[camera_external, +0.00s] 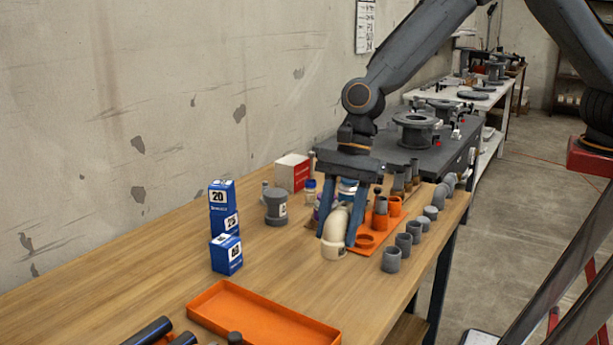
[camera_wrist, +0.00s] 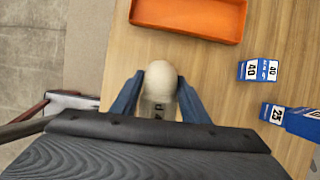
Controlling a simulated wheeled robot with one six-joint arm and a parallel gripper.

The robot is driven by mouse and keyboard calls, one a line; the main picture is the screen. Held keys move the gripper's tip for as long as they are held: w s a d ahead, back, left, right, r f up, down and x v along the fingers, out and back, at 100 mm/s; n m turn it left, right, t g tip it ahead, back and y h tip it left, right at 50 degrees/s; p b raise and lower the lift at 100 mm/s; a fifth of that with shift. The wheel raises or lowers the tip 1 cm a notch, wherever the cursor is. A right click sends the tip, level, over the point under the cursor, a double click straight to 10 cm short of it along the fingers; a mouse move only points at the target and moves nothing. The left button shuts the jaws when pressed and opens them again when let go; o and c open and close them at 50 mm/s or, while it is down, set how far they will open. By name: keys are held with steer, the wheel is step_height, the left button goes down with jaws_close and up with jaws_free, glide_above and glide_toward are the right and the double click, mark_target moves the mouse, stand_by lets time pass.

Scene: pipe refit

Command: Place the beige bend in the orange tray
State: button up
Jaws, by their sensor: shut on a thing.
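The beige bend (camera_external: 335,236) is held between the two blue fingers of my gripper (camera_external: 342,240). In the wrist view the bend (camera_wrist: 160,80) shows between the fingertips of my gripper (camera_wrist: 158,90). The fingers are shut on it, and it looks to be above the wooden table; the exact gap is hard to tell. The orange tray (camera_external: 262,318) lies on the table in front and to the left of the bend in the external view. The tray (camera_wrist: 190,37) shows at the top of the wrist view, and its visible inside is empty there.
Blue boxes (camera_external: 226,254) stand left of my gripper, some stacked. A grey fitting (camera_external: 276,206) stands behind them. Several grey couplings (camera_external: 391,260) line the right table edge beside an orange rack (camera_external: 370,241). Dark pipes (camera_external: 150,332) lie left of the tray. Bare wood lies between bend and tray.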

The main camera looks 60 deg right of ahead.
steer(key=a+b, duration=0.3)
steer(key=a, duration=1.2)
steer(key=p, duration=0.1)
glide_toward(289, 340)
steer(key=shift+p+x, duration=0.65)
steer(key=shift+x, duration=1.35)
steer(key=o, duration=1.1)
steer(key=b+v, duration=0.2)
steer(key=v, duration=1)
steer(key=shift+s+r+b, duration=0.1)
steer(key=shift+s+b, duration=0.05)
steer(key=shift+b, duration=0.25)
